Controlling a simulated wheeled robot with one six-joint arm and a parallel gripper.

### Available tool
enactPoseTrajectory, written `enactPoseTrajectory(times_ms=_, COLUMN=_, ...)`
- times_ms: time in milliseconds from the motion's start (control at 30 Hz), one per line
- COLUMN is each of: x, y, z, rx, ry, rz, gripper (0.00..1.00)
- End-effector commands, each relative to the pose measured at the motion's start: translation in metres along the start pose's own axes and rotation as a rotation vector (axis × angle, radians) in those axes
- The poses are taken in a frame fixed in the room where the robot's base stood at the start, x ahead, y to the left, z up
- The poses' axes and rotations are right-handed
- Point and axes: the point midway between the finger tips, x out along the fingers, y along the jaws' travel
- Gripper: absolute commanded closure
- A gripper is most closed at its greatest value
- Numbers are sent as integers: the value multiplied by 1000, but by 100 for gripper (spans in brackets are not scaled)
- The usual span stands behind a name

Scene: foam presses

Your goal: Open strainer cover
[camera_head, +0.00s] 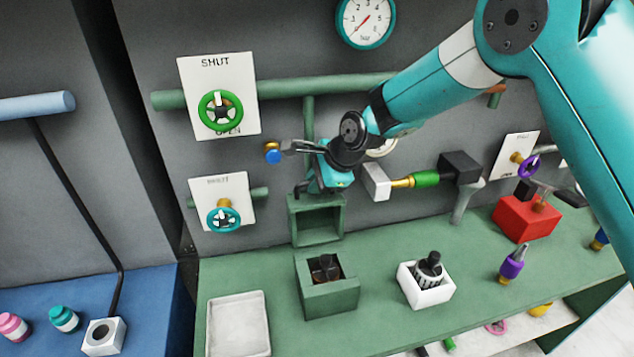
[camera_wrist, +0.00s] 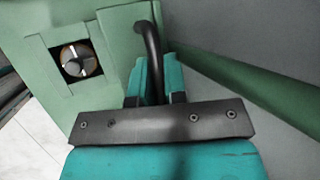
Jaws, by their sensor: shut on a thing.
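The strainer housing (camera_head: 328,296) is a green box on the green bench, with a dark, black-knobbed insert (camera_head: 325,268) inside. Its green strainer cover (camera_head: 317,240) stands raised behind the opening, its hollow underside facing the head camera. My gripper (camera_head: 312,188) is at the cover's upper edge. In the wrist view, my gripper (camera_wrist: 154,85) is shut on the dark curved handle (camera_wrist: 150,45) of the cover (camera_wrist: 116,30). The housing's square opening, with a round insert (camera_wrist: 80,62) in it, also shows there. The fingertips are partly hidden in the head view.
A white holder (camera_head: 425,294) with a black-knobbed strainer stands right of the housing, and a white tray (camera_head: 238,325) lies left. A green pipe (camera_head: 308,118) runs behind my gripper. Valve wheels (camera_head: 222,220) and a red box (camera_head: 526,220) are nearby.

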Motion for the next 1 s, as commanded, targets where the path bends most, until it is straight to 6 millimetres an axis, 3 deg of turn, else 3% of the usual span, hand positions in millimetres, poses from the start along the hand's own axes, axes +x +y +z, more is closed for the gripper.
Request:
enactPoseTrajectory(times_ms=300, x=1, y=0, z=-2, rx=-2, ry=10, rz=2, gripper=100)
enactPoseTrajectory(times_ms=333, x=1, y=0, z=-2, rx=-2, ry=10, rz=2, gripper=85)
enactPoseTrajectory(times_ms=367, x=1, y=0, z=-2, rx=-2, ry=10, rz=2, gripper=78)
enactPoseTrajectory(times_ms=800, x=0, y=0, z=0, rx=-2, ry=4, rz=2, gripper=78)
enactPoseTrajectory(times_ms=1000, x=-20, y=0, z=-1, rx=0, ry=4, rz=-3, gripper=78)
